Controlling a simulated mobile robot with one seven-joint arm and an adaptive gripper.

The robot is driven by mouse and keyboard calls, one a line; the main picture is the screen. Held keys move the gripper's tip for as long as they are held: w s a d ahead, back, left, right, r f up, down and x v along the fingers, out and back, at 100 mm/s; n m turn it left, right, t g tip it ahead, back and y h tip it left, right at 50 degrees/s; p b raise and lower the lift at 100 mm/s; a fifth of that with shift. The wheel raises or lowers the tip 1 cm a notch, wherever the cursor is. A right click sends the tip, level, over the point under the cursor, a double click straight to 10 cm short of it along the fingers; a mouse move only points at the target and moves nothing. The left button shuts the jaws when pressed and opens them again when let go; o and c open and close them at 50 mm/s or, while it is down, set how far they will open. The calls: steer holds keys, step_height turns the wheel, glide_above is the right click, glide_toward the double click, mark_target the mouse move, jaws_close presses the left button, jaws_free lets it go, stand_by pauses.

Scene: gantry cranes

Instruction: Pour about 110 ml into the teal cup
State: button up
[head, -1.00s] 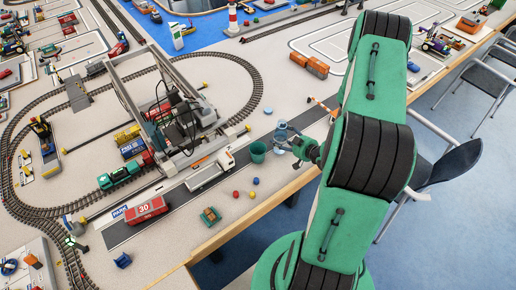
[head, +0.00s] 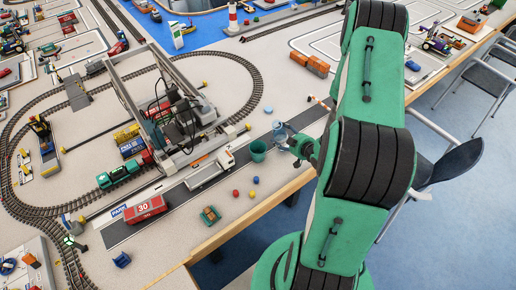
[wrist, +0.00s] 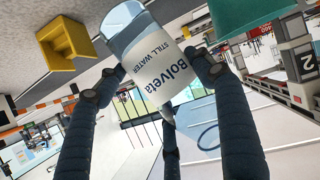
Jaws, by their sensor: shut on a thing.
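The teal cup (head: 258,150) stands upright on the table by the dark road strip. It also shows at the top right of the wrist view (wrist: 247,14), cut off by the frame edge. My gripper (head: 292,141) is just right of the cup, with its fingers (wrist: 155,85) shut around a clear bottle (wrist: 128,28). The bottle has a white label reading "Bolvela still water". In the head view the bottle (head: 279,131) is small and close beside the cup's upper right. I cannot make out any stream of water or the level in the cup.
A white truck (head: 210,170) and a red wagon (head: 145,208) are left of the cup. The grey gantry crane (head: 183,112) stands behind it. Small red and blue balls (head: 254,180) lie in front. A yellow holder (wrist: 67,43) is near the bottle in the wrist view.

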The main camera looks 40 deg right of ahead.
mark_target(285, 131)
steer(key=shift+w, duration=0.1)
step_height(285, 131, up, 4)
steer(key=shift+a+f+n+g+h+p, duration=0.15)
steer(key=shift+n+g+h+p, duration=0.15)
steer(key=shift+n+h+p, duration=0.45)
steer(key=shift+a+f+n+b, duration=0.2)
steer(key=shift+f+n+b, duration=0.25)
steer(key=shift+f+b, duration=0.75)
steer(key=shift+h, duration=0.35)
steer(key=shift+d+r+n+p, duration=0.15)
steer(key=shift+r+n+p, duration=0.15)
steer(key=shift+r+p, duration=0.2)
steer(key=shift+d+r+n+h, duration=0.4)
steer(key=shift+r+n+h, duration=0.3)
steer(key=shift+n+h, duration=0.1)
steer(key=shift+s+d+f+n+h+b, duration=0.15)
steer(key=shift+f+n+h+b, duration=0.25)
steer(key=shift+f+n+h, duration=0.2)
steer(key=shift+s+d+f+n+h+b, duration=0.1)
steer(key=shift+d+f+n+h+b, duration=0.05)
steer(key=shift+f+n+h+b, duration=0.35)
steer(key=shift+w+a+r+n+h+b, duration=0.25)
steer(key=shift+a+n+b, duration=0.2)
steer(key=shift+b, duration=0.45)
steer(key=shift+a, duration=0.1)
